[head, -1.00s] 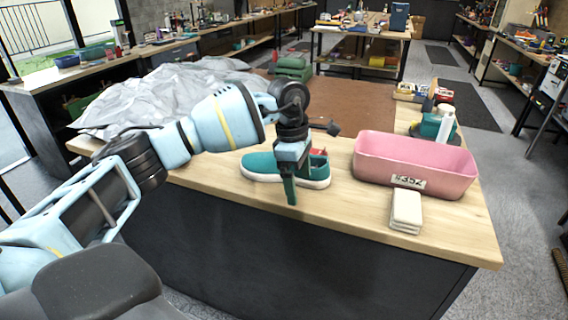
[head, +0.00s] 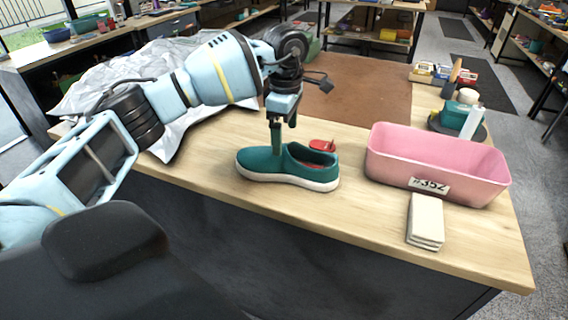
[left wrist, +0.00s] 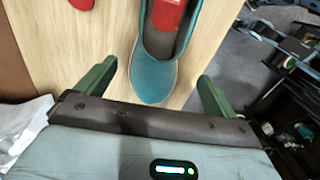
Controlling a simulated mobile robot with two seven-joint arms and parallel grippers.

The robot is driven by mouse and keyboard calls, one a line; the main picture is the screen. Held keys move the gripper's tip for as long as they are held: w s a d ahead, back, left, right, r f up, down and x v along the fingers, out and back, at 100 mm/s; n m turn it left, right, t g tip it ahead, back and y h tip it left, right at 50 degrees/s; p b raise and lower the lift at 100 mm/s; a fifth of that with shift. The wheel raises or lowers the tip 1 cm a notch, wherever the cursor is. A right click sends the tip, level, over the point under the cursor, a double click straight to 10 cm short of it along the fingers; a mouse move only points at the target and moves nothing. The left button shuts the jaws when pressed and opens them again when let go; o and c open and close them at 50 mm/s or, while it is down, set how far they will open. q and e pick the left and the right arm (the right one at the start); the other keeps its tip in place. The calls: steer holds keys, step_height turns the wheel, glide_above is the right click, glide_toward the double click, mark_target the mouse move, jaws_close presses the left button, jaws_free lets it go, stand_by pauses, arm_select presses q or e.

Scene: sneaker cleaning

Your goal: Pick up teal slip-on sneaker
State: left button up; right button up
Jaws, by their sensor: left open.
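The teal slip-on sneaker (head: 287,168) stands upright on the wooden bench top, with a white sole and a red inside. In the left wrist view the sneaker (left wrist: 160,62) points its toe towards my gripper. My left gripper (head: 284,138) is above the sneaker, near its middle in the head view. In the left wrist view the green fingers of the left gripper (left wrist: 154,88) are wide apart, one on each side of the toe, with nothing between them touching. My right gripper is not in view.
A pink bin (head: 437,166) labelled 352 stands right of the sneaker, with a stack of white cloths (head: 426,219) in front. A small red object (head: 321,145) lies just behind the sneaker. A grey crumpled sheet (head: 170,85) covers the left of the bench. A brown mat (head: 355,88) lies behind.

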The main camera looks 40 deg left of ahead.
mark_target(284, 144)
arm_select(q)
steer(key=shift+a+f, duration=0.1)
steer(key=shift+f, duration=1)
step_height(284, 144, down, 5)
steer(key=shift+w+a+r+p, duration=0.1)
steer(key=shift+a+r+p, duration=0.1)
steer(key=shift+p, duration=0.1)
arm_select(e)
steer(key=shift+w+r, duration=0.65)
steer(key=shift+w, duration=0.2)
arm_select(q)
steer(key=shift+c, duration=0.3)
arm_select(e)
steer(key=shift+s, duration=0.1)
arm_select(q)
steer(key=c, duration=1.2)
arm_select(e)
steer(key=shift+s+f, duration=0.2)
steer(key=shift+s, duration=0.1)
